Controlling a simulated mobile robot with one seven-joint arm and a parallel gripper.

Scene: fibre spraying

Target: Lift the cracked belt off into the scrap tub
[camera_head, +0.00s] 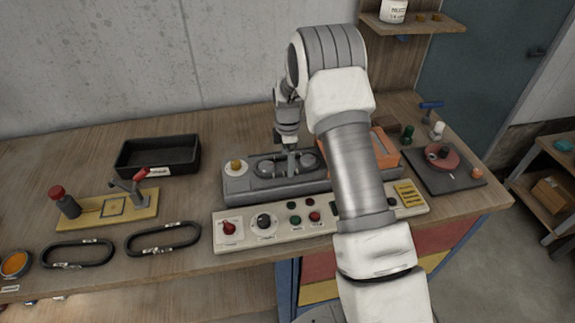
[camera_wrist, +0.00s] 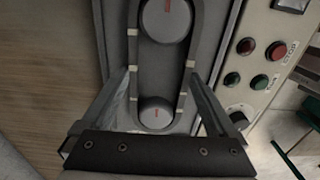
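The belt (camera_wrist: 133,45) is a dark loop with pale marks, running around two grey pulleys on the grey machine (camera_head: 235,185). In the wrist view, the pulleys have red marks on their faces. I cannot make out a crack. My gripper (camera_head: 289,165) points down over the machine between the pulleys. In the wrist view, my gripper (camera_wrist: 161,78) has its fingers apart, one on each side of the belt near the lower pulley; I cannot tell whether they touch it. A black open tub (camera_head: 157,141) with a small label stands back left and looks empty.
Two loose dark belts (camera_head: 78,265) (camera_head: 163,249) lie at the front left. A yellow plate with a red-handled clamp (camera_head: 105,220) lies behind them. A control panel (camera_head: 245,240) runs before the machine. Bare table surrounds the tub.

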